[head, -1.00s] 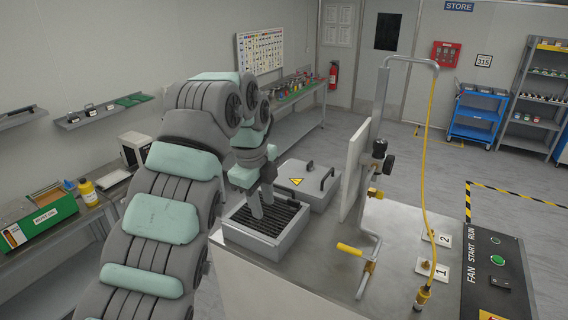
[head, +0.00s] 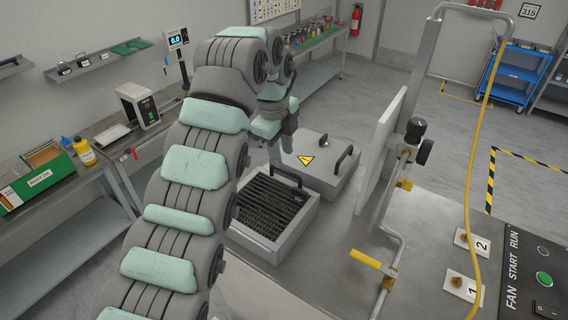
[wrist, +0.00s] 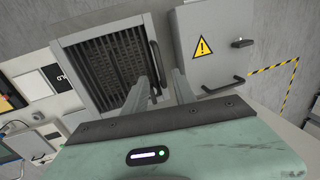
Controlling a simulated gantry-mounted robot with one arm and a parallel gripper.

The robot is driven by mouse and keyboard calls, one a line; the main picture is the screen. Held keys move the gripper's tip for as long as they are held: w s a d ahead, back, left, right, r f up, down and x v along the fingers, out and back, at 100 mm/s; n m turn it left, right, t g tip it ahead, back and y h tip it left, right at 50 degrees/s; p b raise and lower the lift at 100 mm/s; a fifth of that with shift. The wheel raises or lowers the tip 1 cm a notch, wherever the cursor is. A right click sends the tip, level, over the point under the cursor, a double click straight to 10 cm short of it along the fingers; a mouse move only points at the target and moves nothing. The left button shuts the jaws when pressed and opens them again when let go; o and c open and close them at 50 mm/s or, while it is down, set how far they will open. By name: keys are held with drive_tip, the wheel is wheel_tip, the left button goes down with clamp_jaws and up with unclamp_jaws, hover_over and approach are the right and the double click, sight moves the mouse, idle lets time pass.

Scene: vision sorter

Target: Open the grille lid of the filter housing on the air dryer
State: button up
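The filter housing (head: 300,225) is a grey box on the steel bench, with a dark slatted grille lid (head: 268,205) lying flat in its top. A black bar handle (head: 286,174) stands at the grille's far edge. In the wrist view the grille (wrist: 108,68) fills the upper left, with its handle (wrist: 156,58) along its right edge. My gripper (wrist: 166,76) is open, its two fingers apart with a visible gap. The left fingertip is close to the handle; contact cannot be told. In the head view the fingers are partly hidden by my arm.
A closed grey box (head: 325,165) with a yellow warning triangle and black handle stands just behind the housing. An upright white panel (head: 385,140), a pipe with a yellow lever (head: 365,259) and a yellow hose (head: 474,160) are to the right.

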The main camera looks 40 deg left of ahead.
sight(285, 170)
drive_tip(key=shift+w+a+f+p, duration=0.15)
drive_tip(key=shift+f+p, duration=0.1)
drive_tip(key=shift+f, duration=0.6)
drive_tip(key=shift+w+d+f+p, duration=0.1)
drive_tip(key=shift+w+f+p, duration=0.1)
drive_tip(key=shift+f, duration=0.7)
drive_tip(key=shift+w+a+f+p, duration=0.15)
drive_tip(key=shift+f+p, duration=0.1)
drive_tip(key=shift+f, duration=0.6)
drive_tip(key=shift+c, duration=0.5)
clamp_jaws()
